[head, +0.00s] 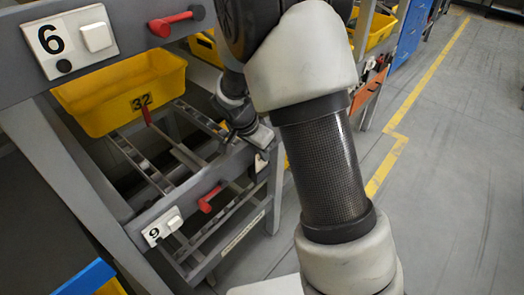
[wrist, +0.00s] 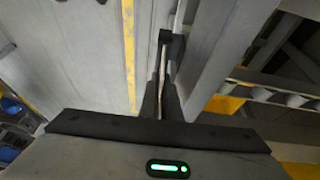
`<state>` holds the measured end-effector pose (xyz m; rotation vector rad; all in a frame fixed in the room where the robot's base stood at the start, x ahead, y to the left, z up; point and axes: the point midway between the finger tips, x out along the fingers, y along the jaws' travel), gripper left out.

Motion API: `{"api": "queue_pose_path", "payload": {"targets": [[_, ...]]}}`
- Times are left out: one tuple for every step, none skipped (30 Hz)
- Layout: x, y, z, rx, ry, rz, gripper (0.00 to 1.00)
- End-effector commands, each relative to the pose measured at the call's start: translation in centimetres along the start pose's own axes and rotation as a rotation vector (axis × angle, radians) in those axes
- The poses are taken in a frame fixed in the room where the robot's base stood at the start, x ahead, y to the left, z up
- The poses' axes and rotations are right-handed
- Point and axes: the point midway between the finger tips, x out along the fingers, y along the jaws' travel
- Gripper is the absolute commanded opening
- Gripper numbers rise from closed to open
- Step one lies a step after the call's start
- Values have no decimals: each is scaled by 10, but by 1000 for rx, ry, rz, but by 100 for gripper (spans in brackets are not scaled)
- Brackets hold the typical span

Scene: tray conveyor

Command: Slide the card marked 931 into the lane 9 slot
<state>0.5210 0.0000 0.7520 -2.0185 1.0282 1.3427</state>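My gripper (head: 262,137) is beside the right end of the lower grey rail, partly hidden behind my arm. In the wrist view my gripper (wrist: 165,85) has its fingers close together on a thin pale strip, which looks like a card (wrist: 162,68) seen edge-on. A small pale piece (head: 260,163) shows just below the fingers in the head view, by the rail. I cannot read any number on it. The lane 9 sign (head: 154,236) is on the lower rail, left of the gripper, with a white block beside it. I cannot make out the slot opening.
A yellow bin marked 32 (head: 130,93) sits on the rollers above the lower rail. A red handle (head: 210,199) sticks out from that rail between the sign and my gripper. The lane 6 sign (head: 51,40) is on the upper rail. The floor at right is clear.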

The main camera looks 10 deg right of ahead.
Motion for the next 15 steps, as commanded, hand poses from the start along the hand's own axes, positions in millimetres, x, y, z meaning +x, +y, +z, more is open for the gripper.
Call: {"api": "queue_pose_path", "payload": {"targets": [[1, 0, 1, 0, 0, 1, 0], [2, 0, 1, 0, 0, 1, 0], [3, 0, 1, 0, 0, 1, 0], [4, 0, 2, 0, 0, 1, 0], [4, 0, 2, 0, 0, 1, 0], [5, 0, 2, 0, 0, 1, 0], [6, 0, 2, 0, 0, 1, 0], [6, 0, 3, 0, 0, 1, 0], [7, 0, 3, 0, 0, 1, 0], [8, 0, 3, 1, 0, 1, 0], [9, 0, 4, 0, 0, 1, 0], [10, 0, 4, 0, 0, 1, 0], [11, 0, 4, 0, 0, 1, 0], [11, 0, 5, 0, 0, 1, 0], [12, 0, 5, 0, 0, 1, 0]]}}
